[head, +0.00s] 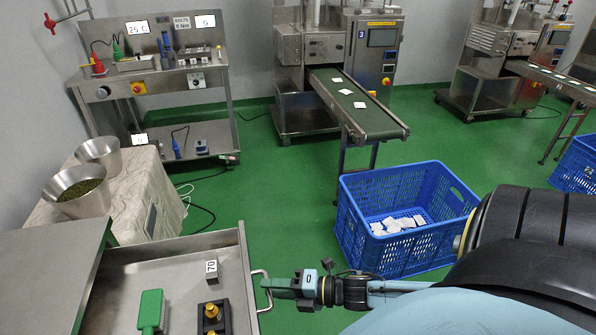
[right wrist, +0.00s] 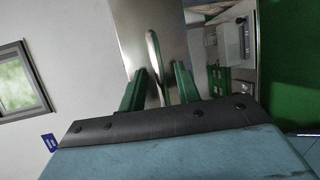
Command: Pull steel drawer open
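The steel drawer (head: 180,253) stands pulled out from under the steel worktop (head: 45,268), its inside visible from above. Its looped handle (head: 264,304) sticks out from the front panel at the right, and it also shows in the right wrist view (right wrist: 157,62). My right gripper (head: 272,284) is at the handle. In the right wrist view its two green fingers (right wrist: 160,88) stand apart on either side of the handle bar, with a gap showing on each side. Whether either finger touches the bar is hard to tell. My left gripper is not in view.
The drawer holds a green-handled brush (head: 151,312), a small block marked 70 (head: 211,269) and a black holder with brass weights (head: 212,318). A blue crate (head: 400,247) with white teabags stands on the floor beyond my right arm. Open green floor lies between drawer and crate.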

